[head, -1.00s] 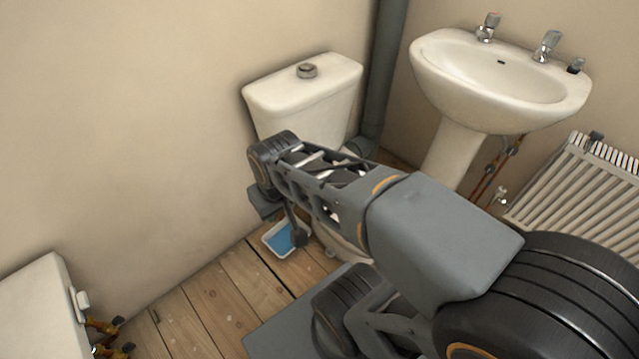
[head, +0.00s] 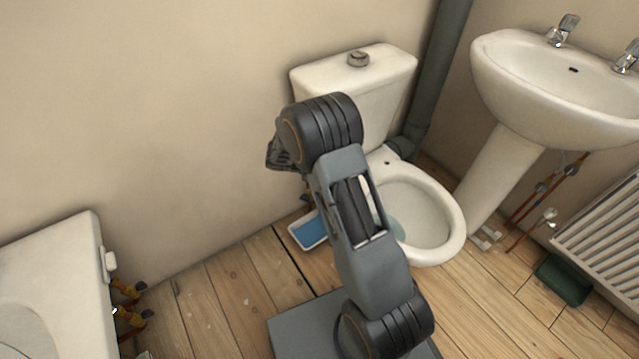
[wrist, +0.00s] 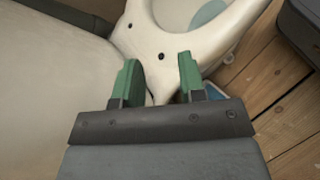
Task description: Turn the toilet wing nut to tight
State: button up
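The toilet has a white cistern (head: 350,85) with a round button on its lid and a white bowl (head: 425,205) in front. My arm stands across the left side of the toilet in the head view and hides my gripper there. In the wrist view my gripper (wrist: 158,80) has two green fingers set well apart with nothing between them. Past the fingertips is the white toilet pan rim (wrist: 150,40) with two dark holes. The cistern side seems to fill the left of that view. I cannot make out the wing nut in either view.
A blue-filled tray (head: 310,230) lies on the wooden floor left of the toilet. A grey pipe (head: 440,85) stands behind it. A pedestal basin (head: 550,80) and radiator (head: 605,220) are at right, a white fixture (head: 60,265) at left.

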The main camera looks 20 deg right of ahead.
jog(key=w+a+f+n+t+h+b, duration=0.1)
jog(key=w+a+f+n+t, duration=0.15)
jog(key=f+n+t, duration=0.55)
jog(key=w+a+f+n+t+h+b, duration=0.1)
jog(key=w+a+f+n+t+h, duration=0.2)
jog(key=f, duration=0.8)
jog(key=w+a+f+n+t+b, duration=0.1)
jog(key=w+f+n+t, duration=0.2)
jog(key=f+n+t, duration=0.55)
jog(key=w+d+r+m+g+b, duration=0.1)
jog(key=w+d+r+b, duration=0.2)
jog(key=w+d, duration=0.5)
jog(key=shift+w+d+r+m, duration=0.2)
jog(key=shift+d+m, duration=0.15)
jog(key=shift+d, duration=0.1)
grip_shut()
